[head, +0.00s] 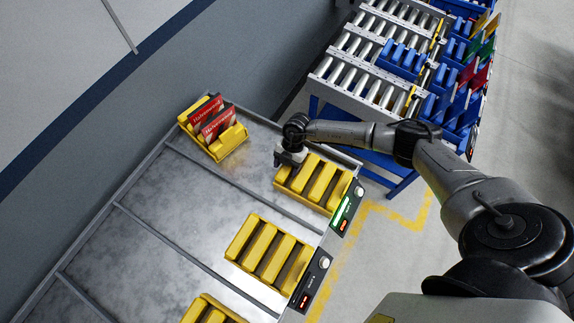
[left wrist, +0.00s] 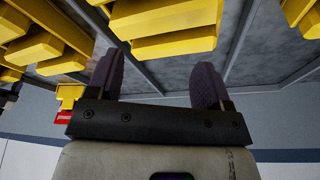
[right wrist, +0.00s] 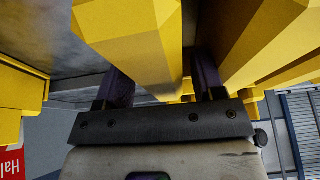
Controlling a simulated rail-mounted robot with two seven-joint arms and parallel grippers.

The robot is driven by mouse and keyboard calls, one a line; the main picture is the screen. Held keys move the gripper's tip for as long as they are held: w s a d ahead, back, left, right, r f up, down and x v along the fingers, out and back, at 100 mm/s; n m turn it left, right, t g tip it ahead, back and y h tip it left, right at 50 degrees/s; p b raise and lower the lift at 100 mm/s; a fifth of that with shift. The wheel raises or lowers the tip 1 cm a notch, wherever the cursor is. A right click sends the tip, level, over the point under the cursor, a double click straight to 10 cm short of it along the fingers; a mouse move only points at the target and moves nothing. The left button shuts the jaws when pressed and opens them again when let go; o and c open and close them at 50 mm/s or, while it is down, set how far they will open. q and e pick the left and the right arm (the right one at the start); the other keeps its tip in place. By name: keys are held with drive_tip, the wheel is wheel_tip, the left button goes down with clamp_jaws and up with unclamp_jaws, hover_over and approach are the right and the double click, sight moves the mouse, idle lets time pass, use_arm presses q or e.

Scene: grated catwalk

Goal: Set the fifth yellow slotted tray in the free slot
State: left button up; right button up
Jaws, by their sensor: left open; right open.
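A yellow slotted tray (head: 315,184) sits at the right end of the upper lane of the grey metal table (head: 150,240). My right gripper (head: 290,158) is at its upper left end. In the right wrist view my open right fingers (right wrist: 163,85) stand either side of a yellow bar of a tray (right wrist: 125,25); I cannot tell whether they touch it. Another tray (head: 268,253) lies in the middle lane, and one (head: 212,310) is cut off at the bottom. My left gripper (left wrist: 157,75) is open and empty below yellow trays (left wrist: 165,40); the head view does not show it. I cannot tell which slot is free.
A yellow tray holding red packets (head: 212,122) stands at the table's far end. Raised dividers (head: 145,228) separate the lanes. Small panels (head: 345,212) with lights line the right edge. A roller rack (head: 375,60) with blue trays (head: 402,58) stands behind. The left lanes look bare.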

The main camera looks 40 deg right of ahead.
drive_tip(key=b+v, duration=0.1)
drive_tip(key=v, duration=0.9)
drive_tip(key=shift+w+d+r+b, duration=0.1)
drive_tip(key=shift+d+r+b, duration=0.05)
drive_tip(key=shift+r+b, duration=0.15)
drive_tip(key=shift+d+r, duration=0.25)
drive_tip(key=shift+r, duration=0.35)
drive_tip(key=a+r+n+t+y, duration=0.25)
drive_tip(key=a+y, duration=0.45)
drive_tip(key=a, duration=0.8)
drive_tip(key=a+r+m+t+y, duration=0.2)
drive_tip(key=a+r+m+t, duration=0.55)
drive_tip(key=t, duration=0.65)
drive_tip(key=s+d+f+m+h, duration=0.2)
drive_tip(key=s+d+m+h, duration=0.1)
drive_tip(key=d+m+h, duration=0.3)
drive_tip(key=s+d+f+m+h, duration=0.3)
drive_tip(key=d+m+h, duration=0.1)
drive_tip(key=m+h, duration=0.35)
drive_tip(key=s+f+g, duration=0.4)
drive_tip(key=s+g, duration=0.1)
drive_tip(key=s, duration=0.5)
drive_tip(key=s+f+g, duration=0.3)
drive_tip(key=s+g, duration=0.3)
drive_tip(key=s, duration=0.3)
drive_tip(key=shift+s+d+f+m, duration=0.4)
drive_tip(key=shift+d+m, duration=0.05)
drive_tip(key=shift+d, duration=0.05)
drive_tip(key=shift+g, duration=0.25)
